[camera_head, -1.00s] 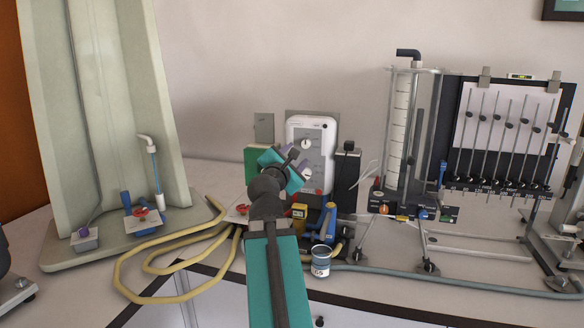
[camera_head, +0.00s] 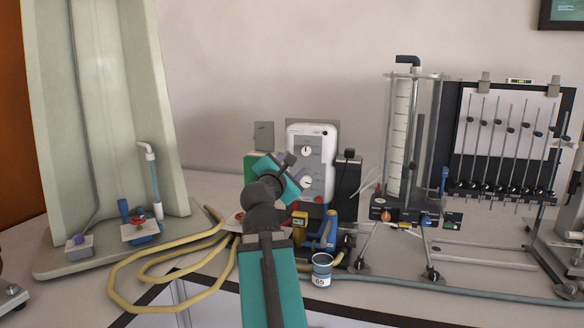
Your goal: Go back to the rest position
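My arm (camera_head: 270,275), teal and dark grey, reaches up from the bottom middle over the bench. Its far end, with a teal link (camera_head: 278,178), is in front of the white panel with round dials. The fingers of my gripper cannot be made out; they are hidden behind the arm's own links or too small to tell. I cannot see anything held.
A white dial unit (camera_head: 312,150) stands behind my arm. A cup marked 65 (camera_head: 321,270) is close to its right. Yellow hose (camera_head: 130,300) loops at left. A manometer board (camera_head: 505,140) and clear column (camera_head: 402,130) stand right; a tall pale panel (camera_head: 110,110) stands left.

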